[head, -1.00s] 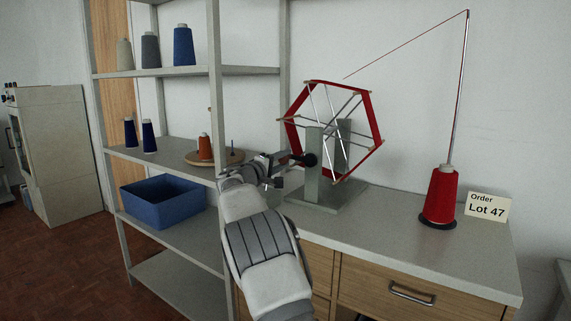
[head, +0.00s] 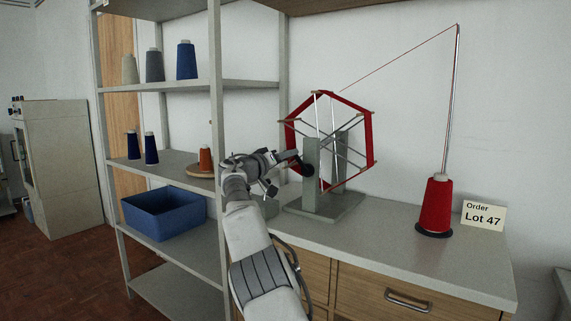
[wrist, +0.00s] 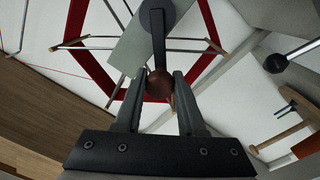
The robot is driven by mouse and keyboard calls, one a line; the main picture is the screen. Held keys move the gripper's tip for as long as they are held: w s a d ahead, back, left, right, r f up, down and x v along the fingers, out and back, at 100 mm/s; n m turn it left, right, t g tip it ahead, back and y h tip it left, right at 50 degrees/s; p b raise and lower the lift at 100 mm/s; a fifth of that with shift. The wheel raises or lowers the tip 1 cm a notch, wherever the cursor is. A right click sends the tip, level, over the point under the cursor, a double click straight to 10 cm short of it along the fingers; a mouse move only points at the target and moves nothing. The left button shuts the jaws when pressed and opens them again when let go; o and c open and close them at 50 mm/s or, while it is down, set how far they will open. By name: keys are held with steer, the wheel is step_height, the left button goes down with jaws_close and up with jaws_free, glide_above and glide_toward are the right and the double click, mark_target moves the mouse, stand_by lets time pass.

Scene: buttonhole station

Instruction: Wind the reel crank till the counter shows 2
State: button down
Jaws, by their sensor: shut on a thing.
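The hexagonal reel (head: 368,140), wound with red yarn, stands on a grey two-post stand (head: 311,185) on the worktop. In the wrist view, its crank arm (wrist: 158,42) runs from a grey hub to a brown knob (wrist: 159,85). My gripper (wrist: 158,82) is shut on this knob, with one finger on each side. In the head view my gripper (head: 292,158) is at the left side of the stand, by the dark hub (head: 307,170). I see no counter or its number in either view.
A red yarn cone (head: 437,205) stands right of the reel under a tall rod, its thread running to the reel. An order card (head: 482,215) is beside it. A shelf unit (head: 217,110) with cones and a blue bin (head: 163,212) stands close on the left.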

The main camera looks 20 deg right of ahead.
steer(key=shift+s+d+r+m, duration=0.2)
steer(key=shift+s+m, duration=0.05)
steer(key=shift+m, duration=0.35)
steer(key=shift+s+d+r+m, duration=0.15)
steer(key=shift+s+r+m, duration=0.05)
steer(key=shift+m, duration=0.4)
steer(key=c, duration=0.5)
jaws_free()
steer(key=b+v, duration=0.4)
steer(key=v, duration=1.3)
steer(key=shift+a, duration=0.2)
steer(key=shift+s, duration=0.1)
